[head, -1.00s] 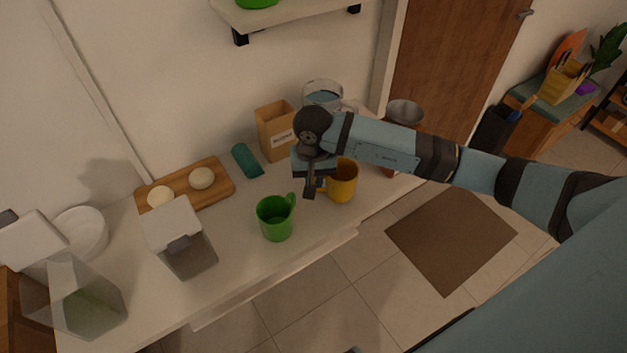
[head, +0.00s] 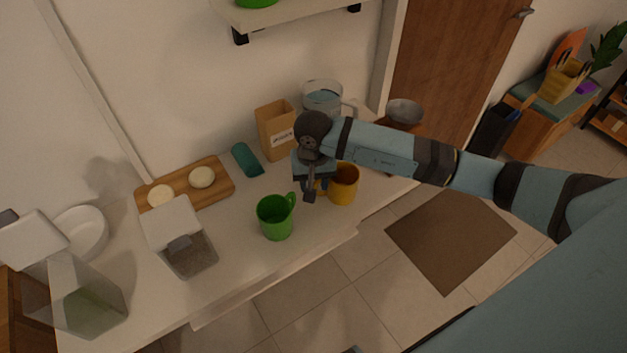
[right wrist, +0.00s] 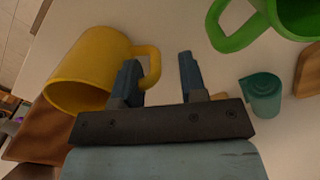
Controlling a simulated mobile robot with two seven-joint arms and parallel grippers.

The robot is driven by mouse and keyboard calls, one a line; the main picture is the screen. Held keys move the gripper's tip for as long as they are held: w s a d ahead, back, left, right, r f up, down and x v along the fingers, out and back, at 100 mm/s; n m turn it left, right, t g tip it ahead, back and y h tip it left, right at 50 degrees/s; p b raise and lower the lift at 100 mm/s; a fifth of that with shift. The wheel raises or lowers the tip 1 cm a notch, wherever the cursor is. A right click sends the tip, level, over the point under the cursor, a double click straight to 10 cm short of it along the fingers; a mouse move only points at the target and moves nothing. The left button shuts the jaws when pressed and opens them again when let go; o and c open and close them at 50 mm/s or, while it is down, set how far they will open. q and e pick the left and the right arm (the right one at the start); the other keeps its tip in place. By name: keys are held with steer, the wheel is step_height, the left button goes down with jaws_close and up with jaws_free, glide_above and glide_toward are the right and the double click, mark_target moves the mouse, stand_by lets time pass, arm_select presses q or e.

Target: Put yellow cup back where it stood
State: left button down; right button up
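The yellow cup (head: 344,190) stands upright on the counter (head: 240,275), near its front edge. It also shows in the right wrist view (right wrist: 88,70), at the left. My right gripper (head: 310,193) is just left of the cup, at its handle. In the right wrist view, the gripper's fingers (right wrist: 160,78) are apart. The cup's handle reaches past the left finger into the gap, with clear space before the right finger. I cannot tell whether the left finger touches it. My left gripper is out of view.
A green cup (head: 274,219) stands close by, left of the yellow cup. Behind are a cardboard box (head: 276,130), a clear jug (head: 322,98) and a teal cylinder (head: 246,159). A board (head: 220,187) and a dispenser (head: 185,250) stand further left. A metal bowl (head: 404,112) is at the right.

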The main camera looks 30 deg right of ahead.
step_height(320, 180, up, 12)
steer(key=b, duration=0.1)
steer(key=shift+b, duration=0.3)
steer(key=shift+a, duration=0.1)
